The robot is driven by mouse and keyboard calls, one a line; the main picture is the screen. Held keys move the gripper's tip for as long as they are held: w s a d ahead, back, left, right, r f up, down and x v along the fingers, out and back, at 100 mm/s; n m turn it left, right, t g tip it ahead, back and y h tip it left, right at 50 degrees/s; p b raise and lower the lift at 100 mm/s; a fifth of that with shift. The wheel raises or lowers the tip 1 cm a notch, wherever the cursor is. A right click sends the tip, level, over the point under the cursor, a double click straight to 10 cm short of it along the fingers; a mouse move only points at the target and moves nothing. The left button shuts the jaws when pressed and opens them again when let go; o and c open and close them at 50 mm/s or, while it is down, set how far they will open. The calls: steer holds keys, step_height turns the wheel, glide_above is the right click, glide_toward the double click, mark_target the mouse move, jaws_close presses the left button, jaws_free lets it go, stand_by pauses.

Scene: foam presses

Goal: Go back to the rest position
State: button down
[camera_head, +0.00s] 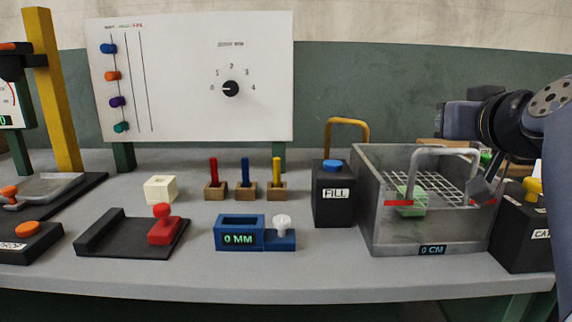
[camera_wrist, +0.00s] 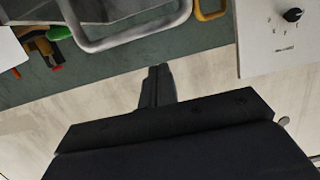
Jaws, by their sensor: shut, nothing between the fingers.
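My gripper (camera_wrist: 157,75) shows in the wrist view with its two dark fingers together and nothing between them. In the head view my arm comes in from the right, and the dark wrist is raised above the right side of the clear tank (camera_head: 375,225). My gripper appears clear of the bench things.
The tank, with a grey handle (camera_wrist: 130,40) and a green block (camera_head: 411,200), stands below my wrist. A black box with a yellow button (camera_head: 533,188) is at its right. The black FILL box (camera_head: 333,205), blue gauge (camera_head: 240,233) and white panel (camera_head: 190,85) are farther left.

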steer(key=shift+s+f+b, duration=0.25)
steer(key=shift+f+b, duration=0.25)
steer(key=shift+f, duration=0.35)
steer(key=shift+s+f+b, duration=0.25)
steer(key=shift+f+b, duration=0.25)
steer(key=shift+f, duration=0.35)
